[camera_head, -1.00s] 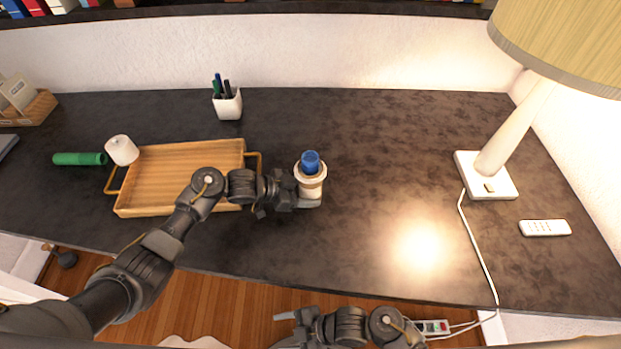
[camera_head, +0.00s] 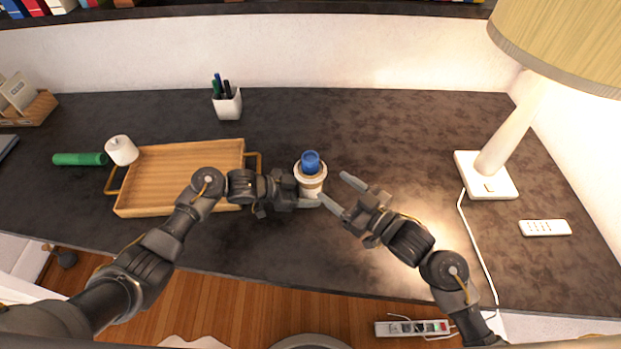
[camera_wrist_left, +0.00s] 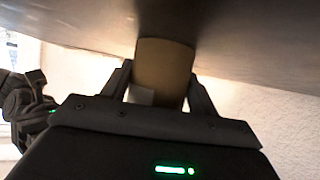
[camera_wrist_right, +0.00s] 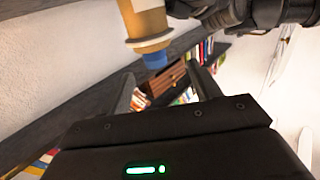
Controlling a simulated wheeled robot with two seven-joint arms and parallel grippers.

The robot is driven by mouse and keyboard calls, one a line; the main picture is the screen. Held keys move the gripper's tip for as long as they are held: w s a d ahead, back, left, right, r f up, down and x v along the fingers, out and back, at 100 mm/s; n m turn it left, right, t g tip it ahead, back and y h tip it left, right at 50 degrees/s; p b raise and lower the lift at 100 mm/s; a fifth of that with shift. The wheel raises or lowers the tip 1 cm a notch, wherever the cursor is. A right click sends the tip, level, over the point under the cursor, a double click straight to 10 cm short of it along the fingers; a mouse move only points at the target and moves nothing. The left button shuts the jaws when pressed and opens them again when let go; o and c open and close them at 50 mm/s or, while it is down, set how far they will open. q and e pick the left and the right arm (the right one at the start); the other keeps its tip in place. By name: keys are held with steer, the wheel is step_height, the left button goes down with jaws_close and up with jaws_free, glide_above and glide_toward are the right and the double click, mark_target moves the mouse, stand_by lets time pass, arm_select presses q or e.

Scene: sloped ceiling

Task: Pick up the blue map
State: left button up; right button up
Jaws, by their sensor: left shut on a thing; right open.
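The blue map (camera_head: 311,161) is a rolled tube standing upright in a cream and tan cylindrical holder (camera_head: 311,184); only its top shows. My left gripper (camera_head: 308,200) is shut on the holder's lower part, coming from the left; the holder fills its jaws in the left wrist view (camera_wrist_left: 163,72). My right gripper (camera_head: 335,188) is open and empty, just right of the holder, fingers pointing up and left. In the right wrist view, the blue end (camera_wrist_right: 155,60) sticks out of the holder (camera_wrist_right: 146,22) beyond the open fingers.
A wooden tray (camera_head: 180,148) is left of the holder, with a white cylinder (camera_head: 121,152) and green roll (camera_head: 80,158) beside it. A pen cup (camera_head: 228,104) stands behind.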

steer(key=x, duration=0.7)
steer(key=shift+w+d+r, duration=0.2)
steer(key=shift+w+r, duration=0.05)
steer(key=shift+w, duration=0.2)
steer(key=x, duration=0.4)
steer(key=shift+w+a, duration=0.15)
steer(key=shift+w, duration=0.15)
steer(key=c, duration=1.3)
step_height(320, 180, up, 18)
glide_above(306, 160)
steer(key=w, duration=0.2)
